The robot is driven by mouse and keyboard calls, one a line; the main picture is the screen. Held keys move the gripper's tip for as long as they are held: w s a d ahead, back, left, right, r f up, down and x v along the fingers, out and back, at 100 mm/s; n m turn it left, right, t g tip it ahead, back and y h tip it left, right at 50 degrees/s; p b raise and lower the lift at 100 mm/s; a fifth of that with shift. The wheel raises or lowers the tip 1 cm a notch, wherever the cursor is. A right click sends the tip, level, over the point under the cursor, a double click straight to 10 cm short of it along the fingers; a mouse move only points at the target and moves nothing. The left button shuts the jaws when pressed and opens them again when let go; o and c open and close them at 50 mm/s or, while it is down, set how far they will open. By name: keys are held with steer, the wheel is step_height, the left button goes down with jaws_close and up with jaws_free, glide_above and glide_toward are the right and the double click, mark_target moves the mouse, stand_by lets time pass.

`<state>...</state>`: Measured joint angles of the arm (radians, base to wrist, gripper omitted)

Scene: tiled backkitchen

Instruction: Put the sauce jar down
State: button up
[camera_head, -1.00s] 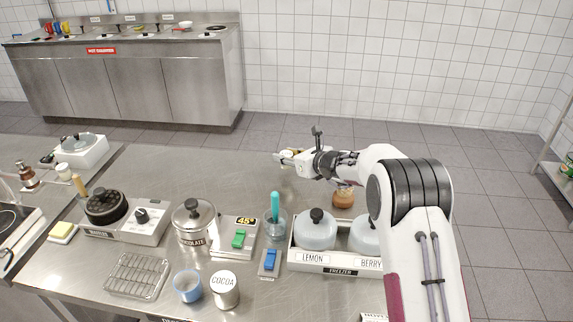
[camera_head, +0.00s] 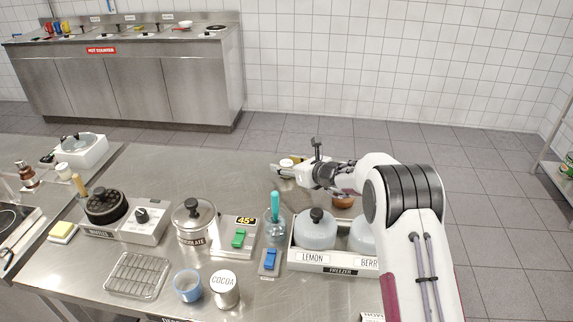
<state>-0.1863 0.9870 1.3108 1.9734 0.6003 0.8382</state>
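The sauce jar (camera_head: 286,162) seems to be the small thing with a pale top and a yellowish side at the tip of my gripper (camera_head: 279,169). My gripper reaches left over the back part of the steel counter (camera_head: 235,170), and its fingers appear closed around the jar. The fingers hide most of the jar's body. I cannot tell whether its base touches the counter.
A brown round pot (camera_head: 343,201) stands under my wrist. The counter left of my gripper is clear.

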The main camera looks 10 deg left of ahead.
steer(key=shift+r, duration=0.2)
steer(key=shift+s+d+r, duration=0.25)
steer(key=shift+s+d, duration=0.15)
steer(key=shift+d, duration=0.05)
steer(key=shift+v, duration=5.3)
steer(key=shift+s, duration=0.1)
